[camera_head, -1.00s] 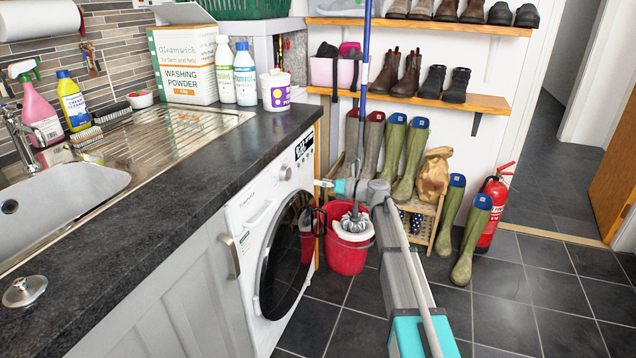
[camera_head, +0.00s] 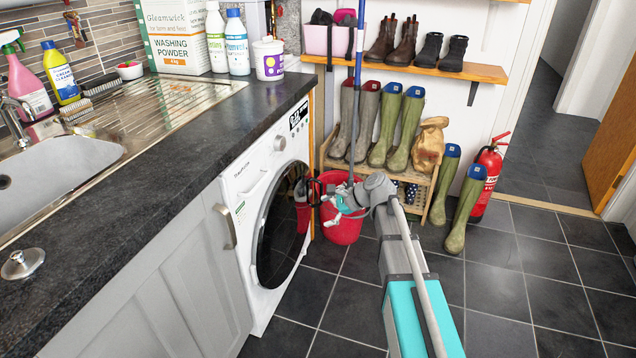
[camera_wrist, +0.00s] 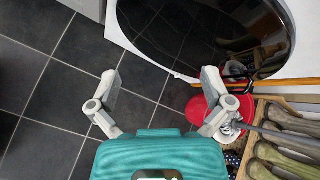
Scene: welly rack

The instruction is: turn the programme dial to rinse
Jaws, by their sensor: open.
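The programme dial (camera_head: 280,143) is a small round pale knob on the upper front panel of the white washing machine (camera_head: 250,310). Its setting is too small to read. In the head view my gripper (camera_head: 328,206) is beside the machine's dark round door, below and right of the dial, apart from it. In the wrist view my gripper (camera_wrist: 160,84) is open, with its two grey fingers spread and nothing between them. The wrist view shows the door and white front (camera_wrist: 300,30), but the dial is not in view there.
A red bucket (camera_head: 344,232) with a mop stands behind my gripper. The black worktop (camera_head: 180,135) overhangs above the machine. Wellies on a wooden rack (camera_head: 432,200) and a red fire extinguisher (camera_head: 488,180) are farther back. Tiled floor (camera_head: 520,290) is clear at the right.

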